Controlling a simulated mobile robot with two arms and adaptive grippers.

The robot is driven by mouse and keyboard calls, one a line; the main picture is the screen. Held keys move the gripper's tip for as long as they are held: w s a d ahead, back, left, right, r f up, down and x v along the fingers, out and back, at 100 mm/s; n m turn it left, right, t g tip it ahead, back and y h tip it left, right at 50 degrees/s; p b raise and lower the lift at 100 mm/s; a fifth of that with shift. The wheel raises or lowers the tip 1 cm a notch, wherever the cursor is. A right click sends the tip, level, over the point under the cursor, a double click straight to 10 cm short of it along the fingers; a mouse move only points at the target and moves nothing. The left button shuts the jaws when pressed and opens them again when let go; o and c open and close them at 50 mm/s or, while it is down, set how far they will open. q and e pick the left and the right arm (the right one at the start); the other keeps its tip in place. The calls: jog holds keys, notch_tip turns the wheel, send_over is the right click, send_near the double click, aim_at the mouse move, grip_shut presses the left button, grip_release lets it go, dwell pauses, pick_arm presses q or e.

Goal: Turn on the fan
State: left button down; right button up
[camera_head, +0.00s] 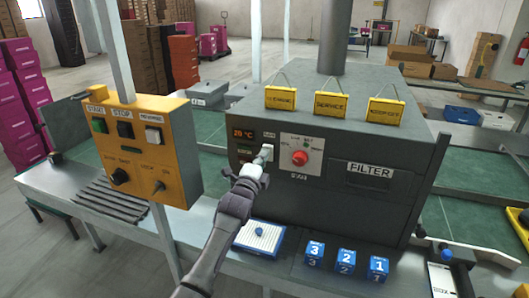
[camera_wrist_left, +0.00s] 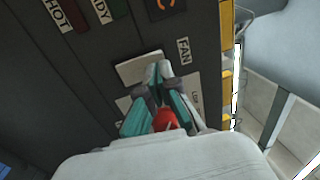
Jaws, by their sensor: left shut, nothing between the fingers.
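A dark machine (camera_head: 330,190) stands on the line, with a control panel on its front. The light fan plate (camera_head: 269,139) is on that panel, left of a red knob (camera_head: 299,158). In the left wrist view the FAN label (camera_wrist_left: 183,50) is beside the pale plate (camera_wrist_left: 138,68). My left gripper (camera_head: 265,154) is shut and empty, with its fingertips (camera_wrist_left: 158,72) in front of the plate. The fingers cover part of the plate, so the switch position is hidden and contact cannot be told. The red knob (camera_wrist_left: 166,120) shows behind the fingers. My right gripper is not in view.
A yellow control box (camera_head: 148,150) on a post stands left of my arm. Several blue numbered blocks (camera_head: 346,260) and a white pad (camera_head: 260,238) lie in front of the machine. Yellow signs (camera_head: 330,104) hang on its top edge. Green conveyor (camera_head: 473,214) continues at right.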

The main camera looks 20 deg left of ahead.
pick_arm(q)
jog(key=shift+w+r, duration=0.1)
jog(key=shift+w, duration=0.55)
jog(key=shift+r+p, duration=0.25)
jog(key=shift+p, duration=0.15)
jog(key=shift+w+f+g+p, duration=0.1)
jog(key=shift+w+g+p, duration=0.2)
jog(key=shift+p, duration=0.2)
